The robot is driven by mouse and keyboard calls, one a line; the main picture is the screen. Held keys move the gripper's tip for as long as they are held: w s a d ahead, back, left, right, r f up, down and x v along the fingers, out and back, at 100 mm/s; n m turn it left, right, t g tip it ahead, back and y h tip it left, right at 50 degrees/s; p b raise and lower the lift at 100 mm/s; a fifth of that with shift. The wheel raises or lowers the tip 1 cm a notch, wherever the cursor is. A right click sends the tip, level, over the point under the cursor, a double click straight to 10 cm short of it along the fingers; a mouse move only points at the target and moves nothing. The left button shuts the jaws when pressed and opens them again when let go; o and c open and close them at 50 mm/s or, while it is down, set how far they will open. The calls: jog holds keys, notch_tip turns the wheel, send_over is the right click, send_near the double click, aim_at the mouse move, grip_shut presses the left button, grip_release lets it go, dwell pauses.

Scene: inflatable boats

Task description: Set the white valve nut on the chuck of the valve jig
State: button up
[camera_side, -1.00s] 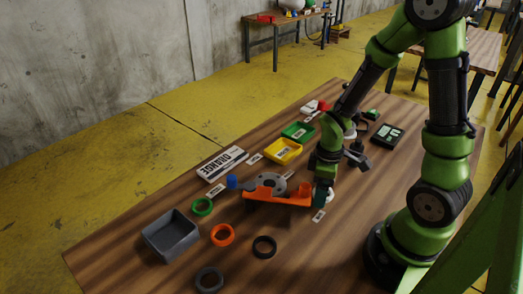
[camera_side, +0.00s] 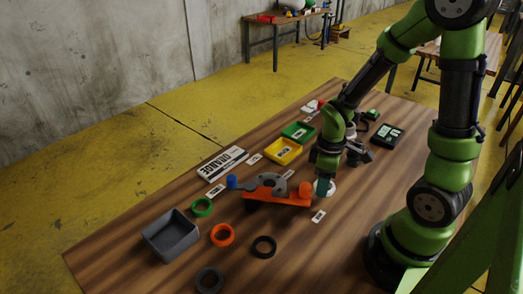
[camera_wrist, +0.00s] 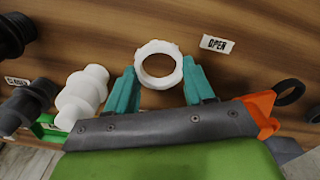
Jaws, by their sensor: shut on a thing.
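The white valve nut (camera_wrist: 176,80) is a notched ring between the two teal fingers of my gripper (camera_wrist: 159,84) in the wrist view. My gripper is shut on it from both sides, and its hole is clear. In the side view, my gripper (camera_side: 323,188) and the white nut (camera_side: 331,188) are just right of the orange end of a grey and orange fixture (camera_side: 275,193), which looks like the valve jig. I cannot make out its chuck. The height of the nut above the table is hard to tell.
An OPEN label (camera_wrist: 217,44) lies right of the nut. A grey bin (camera_side: 171,238), loose rings (camera_side: 222,235), and yellow (camera_side: 283,151) and green trays (camera_side: 298,132) are on the table.

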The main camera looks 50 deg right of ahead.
notch_tip(320, 180, up, 6)
notch_tip(320, 180, up, 4)
send_over(268, 183)
jog(key=shift+f, duration=4.1)
jog(key=shift+f, duration=0.55)
